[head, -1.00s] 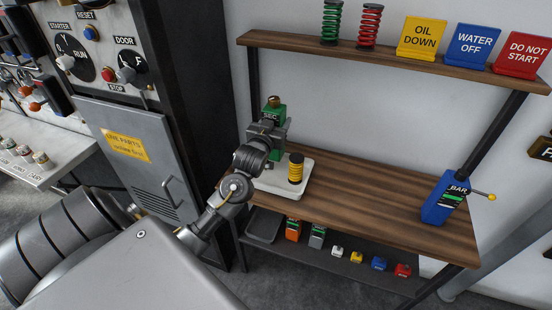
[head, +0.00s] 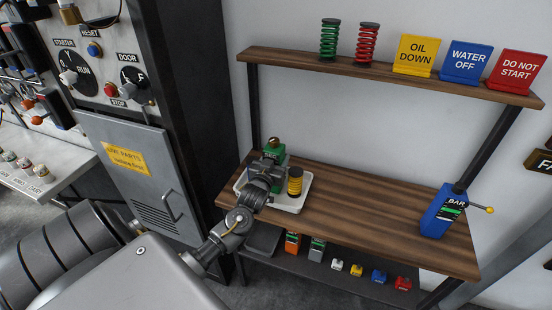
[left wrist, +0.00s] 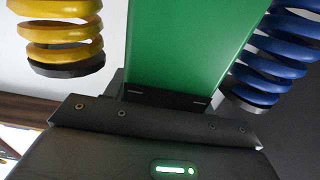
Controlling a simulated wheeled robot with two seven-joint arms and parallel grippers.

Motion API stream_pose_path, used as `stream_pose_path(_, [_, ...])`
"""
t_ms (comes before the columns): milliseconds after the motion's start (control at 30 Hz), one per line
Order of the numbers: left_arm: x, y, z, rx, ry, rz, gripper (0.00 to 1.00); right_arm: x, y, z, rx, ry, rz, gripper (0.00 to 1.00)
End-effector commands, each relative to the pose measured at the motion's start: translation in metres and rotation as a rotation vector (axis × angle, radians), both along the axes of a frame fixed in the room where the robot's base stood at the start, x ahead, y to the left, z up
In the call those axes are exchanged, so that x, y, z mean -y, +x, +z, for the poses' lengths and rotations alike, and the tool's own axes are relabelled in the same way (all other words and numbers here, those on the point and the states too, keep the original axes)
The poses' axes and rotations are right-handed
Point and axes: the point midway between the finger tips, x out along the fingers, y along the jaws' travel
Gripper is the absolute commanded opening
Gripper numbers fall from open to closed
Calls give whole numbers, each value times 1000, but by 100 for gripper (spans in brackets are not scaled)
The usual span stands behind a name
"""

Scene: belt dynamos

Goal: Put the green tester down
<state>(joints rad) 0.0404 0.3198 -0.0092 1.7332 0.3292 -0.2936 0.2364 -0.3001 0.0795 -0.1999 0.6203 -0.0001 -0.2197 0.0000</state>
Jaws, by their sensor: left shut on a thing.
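The green tester (head: 275,150) is in my left gripper (head: 270,168), at the back left of the wooden bench. It appears upright, with a brass-coloured top, over or in the white tray (head: 292,207). My gripper hides its lower part, so I cannot tell whether it touches the tray. In the left wrist view the green tester (left wrist: 190,45) fills the middle, above the shut gripper (left wrist: 165,98). A yellow spring (head: 295,182) stands in the tray to the right of the gripper. My right gripper is out of view.
In the left wrist view a yellow spring (left wrist: 58,35) and a blue spring (left wrist: 275,55) flank the tester closely. The bench (head: 350,215) is clear between the tray and the blue BAR unit (head: 440,212). Signs and springs stand on the upper shelf (head: 400,75).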

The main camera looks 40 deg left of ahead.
Motion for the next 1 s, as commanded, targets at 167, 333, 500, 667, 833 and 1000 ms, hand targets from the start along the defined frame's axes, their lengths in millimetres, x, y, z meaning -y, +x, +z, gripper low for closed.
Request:
stream_pose_path(167, [0, 0, 2, 6, 1, 0, 5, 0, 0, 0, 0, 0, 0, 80])
stream_pose_path(333, [0, 0, -1, 0, 0, 0, 66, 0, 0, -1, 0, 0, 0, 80])
stream_pose_path(500, [0, 0, -1, 0, 0, 0, 76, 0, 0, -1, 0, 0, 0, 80])
stream_pose_path(667, [0, 0, -1, 0, 0, 0, 76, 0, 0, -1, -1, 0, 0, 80])
stream_pose_path(833, [4, -10, -2, -1, -1, -1, 76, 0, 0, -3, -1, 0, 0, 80])
stream_pose_path(1000, [15, -41, -3, -1, -3, -2, 76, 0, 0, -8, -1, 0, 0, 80])
